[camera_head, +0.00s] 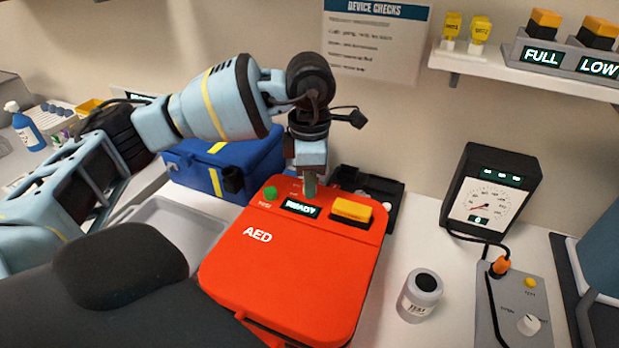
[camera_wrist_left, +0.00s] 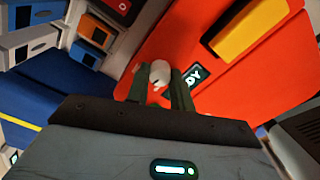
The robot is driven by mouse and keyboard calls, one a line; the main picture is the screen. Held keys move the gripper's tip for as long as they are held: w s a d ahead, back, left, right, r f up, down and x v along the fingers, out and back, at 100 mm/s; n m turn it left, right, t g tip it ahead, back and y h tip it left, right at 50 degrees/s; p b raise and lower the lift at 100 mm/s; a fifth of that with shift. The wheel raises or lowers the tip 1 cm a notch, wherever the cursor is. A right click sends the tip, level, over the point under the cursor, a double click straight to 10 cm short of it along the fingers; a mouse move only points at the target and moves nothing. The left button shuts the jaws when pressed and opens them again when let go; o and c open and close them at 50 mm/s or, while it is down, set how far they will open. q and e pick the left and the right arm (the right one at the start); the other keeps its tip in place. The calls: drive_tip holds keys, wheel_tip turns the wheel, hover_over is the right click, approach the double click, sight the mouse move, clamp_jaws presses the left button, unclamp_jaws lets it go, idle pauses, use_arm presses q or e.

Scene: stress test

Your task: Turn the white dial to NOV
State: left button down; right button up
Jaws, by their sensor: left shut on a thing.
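The red AED case (camera_head: 285,280) lies on the white counter, with a panel at its far end. My left gripper (camera_head: 309,186) points down at this panel, just behind the READY display (camera_head: 300,208). In the left wrist view the fingers (camera_wrist_left: 158,90) are closed on a small white dial (camera_wrist_left: 160,72), whose tip shows between them. In the head view the gripper hides the dial. The month marks around it, and which one it points to, cannot be read. My right gripper is not in view.
A green button (camera_head: 270,193) and a yellow-orange block (camera_head: 351,211) flank the display closely. A blue case (camera_head: 220,165) stands behind left. Right are a jar (camera_head: 420,295), a gauge (camera_head: 491,195) and a grey box with another white knob (camera_head: 529,324).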

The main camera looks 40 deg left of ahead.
use_arm(q)
drive_tip(key=shift+m, duration=0.3)
drive_tip(key=c, duration=1.2)
unclamp_jaws()
wheel_tip(320, 180, up, 8)
drive_tip(key=shift+f, duration=0.1)
